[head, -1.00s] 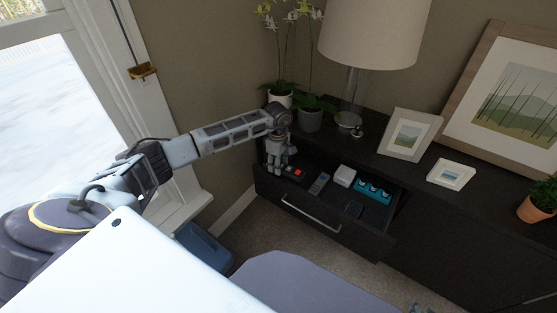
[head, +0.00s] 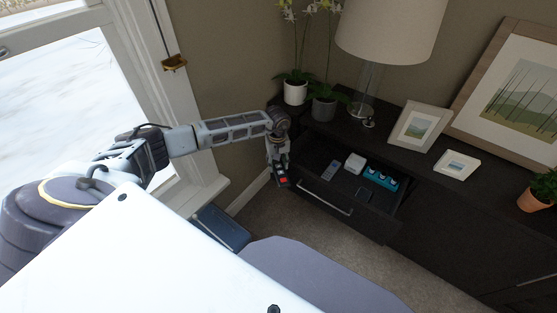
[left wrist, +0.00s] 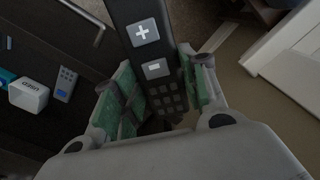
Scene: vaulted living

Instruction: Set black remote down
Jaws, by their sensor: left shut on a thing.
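The black remote (left wrist: 148,45) has large plus and minus buttons and a keypad. My left gripper (left wrist: 165,85) is shut on it, with a green-padded finger on each side. In the head view my left gripper (head: 279,174) hangs beside the left end of the open drawer (head: 337,210). My right gripper is not in view.
The drawer holds a grey remote (head: 330,170), a white box (head: 355,163), a teal item (head: 380,178) and a dark flat item (head: 362,195). A blue-grey bin (head: 220,228) stands on the floor below. Plants, a lamp (head: 392,30) and frames stand on the cabinet top.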

